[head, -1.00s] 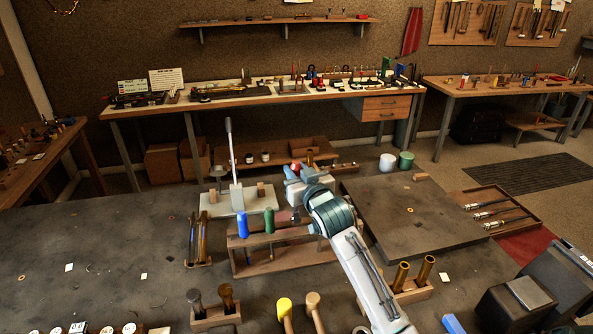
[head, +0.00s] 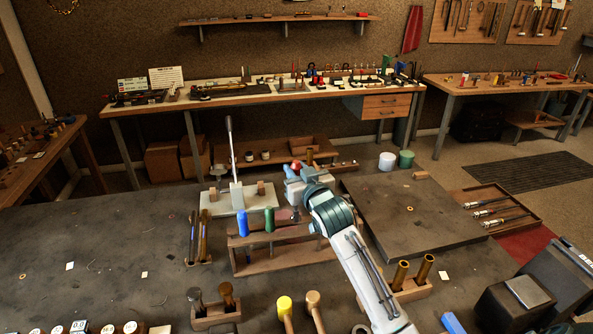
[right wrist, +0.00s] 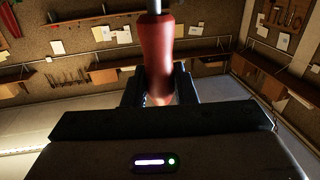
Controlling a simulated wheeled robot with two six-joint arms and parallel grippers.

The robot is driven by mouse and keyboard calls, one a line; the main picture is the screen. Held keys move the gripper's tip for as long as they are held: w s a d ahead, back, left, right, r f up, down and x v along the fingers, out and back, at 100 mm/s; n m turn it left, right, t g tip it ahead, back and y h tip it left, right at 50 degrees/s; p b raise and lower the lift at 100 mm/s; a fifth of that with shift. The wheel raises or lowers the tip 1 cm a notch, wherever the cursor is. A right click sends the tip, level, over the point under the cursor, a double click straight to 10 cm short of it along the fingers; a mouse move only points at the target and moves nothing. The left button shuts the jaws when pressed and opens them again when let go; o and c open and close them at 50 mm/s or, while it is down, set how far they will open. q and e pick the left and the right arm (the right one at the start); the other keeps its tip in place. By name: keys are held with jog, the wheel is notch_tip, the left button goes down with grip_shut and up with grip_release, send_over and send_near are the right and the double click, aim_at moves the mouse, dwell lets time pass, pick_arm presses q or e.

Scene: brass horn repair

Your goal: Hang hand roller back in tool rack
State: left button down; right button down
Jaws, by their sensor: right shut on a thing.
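The hand roller's red handle (right wrist: 158,50) stands upright between the two fingers of my right gripper (right wrist: 158,88) in the right wrist view. The gripper is shut on it. A metal shank shows at the top of that view; the roller end is out of sight. The wooden tool rack (head: 290,257) stands on the dark bench in the head view, with a blue handle (head: 242,223) and a green handle (head: 268,219) in its left part. I cannot tell whether the roller touches the rack. My left gripper is not in view.
A holder with dark rods (head: 198,240) is left of the rack. A raised dark board (head: 415,210) lies to the right. The bench's left part is mostly clear.

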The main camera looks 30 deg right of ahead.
aim_at(297, 211)
dwell(0.3)
dwell(0.4)
jog(key=shift+f+b, duration=0.95)
jog(key=shift+f, duration=1.05)
jog(key=shift+p, duration=0.7)
jog(key=shift+f, duration=0.1)
dwell(0.3)
jog(key=shift+f+b, duration=2.9)
jog(key=shift+f, duration=1.75)
jog(key=c, duration=1.1)
grip_release()
